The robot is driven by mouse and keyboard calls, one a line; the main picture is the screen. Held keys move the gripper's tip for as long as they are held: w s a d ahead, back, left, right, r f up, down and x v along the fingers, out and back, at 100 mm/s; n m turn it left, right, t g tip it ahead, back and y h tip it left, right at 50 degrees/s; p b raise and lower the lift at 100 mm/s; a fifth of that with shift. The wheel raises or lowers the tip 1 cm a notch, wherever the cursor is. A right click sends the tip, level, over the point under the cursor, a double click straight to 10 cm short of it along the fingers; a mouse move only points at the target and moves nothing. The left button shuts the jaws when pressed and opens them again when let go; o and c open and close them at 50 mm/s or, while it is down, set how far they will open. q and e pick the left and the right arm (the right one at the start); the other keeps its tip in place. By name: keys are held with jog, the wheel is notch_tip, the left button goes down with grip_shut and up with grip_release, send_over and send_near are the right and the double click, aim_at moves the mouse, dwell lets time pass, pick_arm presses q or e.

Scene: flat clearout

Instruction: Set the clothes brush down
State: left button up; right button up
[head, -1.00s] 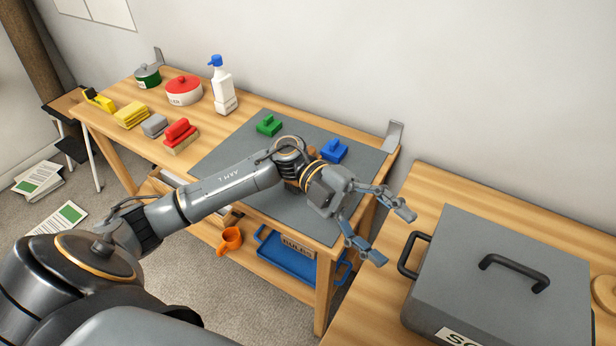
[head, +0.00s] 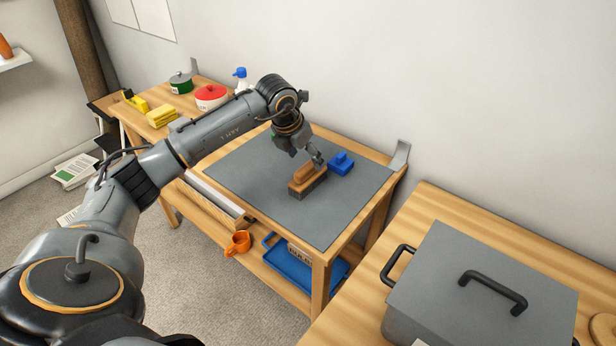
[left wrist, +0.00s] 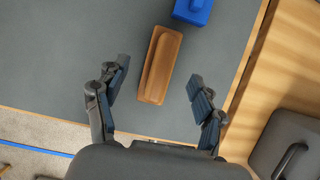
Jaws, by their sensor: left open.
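The clothes brush (head: 308,183), a brown wooden block with a raised grip and darker underside, rests on the grey mat (head: 258,179). My left gripper (head: 314,160) is directly above it, pointing down. In the left wrist view the brush (left wrist: 160,65) lies between the two spread fingers of my left gripper (left wrist: 158,74), with gaps on both sides. The gripper is open and does not grip it. My right gripper is in neither view.
A blue block with a handle (head: 341,164) stands close beside the brush. A red-lidded pot (head: 211,97), a green pot (head: 181,84) and yellow cloths (head: 161,116) are at the table's far left. A grey lidded box (head: 482,285) stands on the right table.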

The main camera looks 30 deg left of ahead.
aim_at(312, 174)
pick_arm(q)
jog(key=x, duration=0.4)
jog(key=p+x, duration=0.1)
jog(key=x, duration=0.3)
jog(key=shift+s+d, duration=0.15)
jog(key=shift+s, duration=0.1)
jog(key=c, duration=1.4)
